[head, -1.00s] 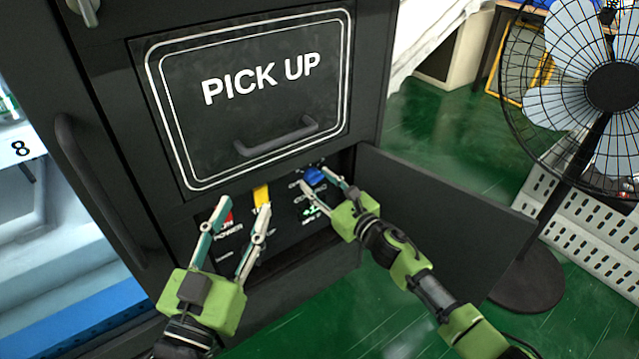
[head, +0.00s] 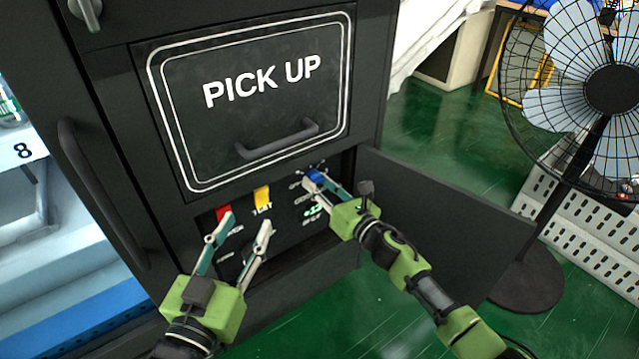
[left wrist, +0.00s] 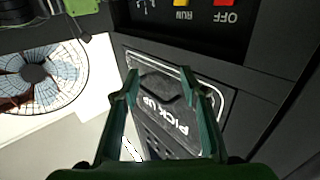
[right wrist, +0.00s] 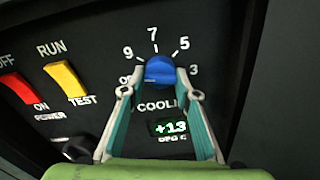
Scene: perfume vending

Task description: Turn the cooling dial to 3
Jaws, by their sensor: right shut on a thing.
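The blue cooling dial (right wrist: 158,71) sits on the black control panel, under an arc of marks OFF, 9, 7, 5 and 3. Its pointer direction is not clear to me. My right gripper (right wrist: 158,88) is shut on the dial, one finger on each side. In the head view the dial (head: 315,174) is partly covered by the right gripper (head: 318,186). A green display (right wrist: 171,127) below reads +13. My left gripper (head: 246,225) is open and empty in front of the panel's left part; it also shows open in the left wrist view (left wrist: 158,88).
A red power switch (right wrist: 24,91) and a yellow run/test switch (right wrist: 66,80) are left of the dial. The PICK UP door (head: 255,95) is above the panel. An open flap (head: 440,215) stands right of my right gripper. A fan (head: 605,90) stands further right.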

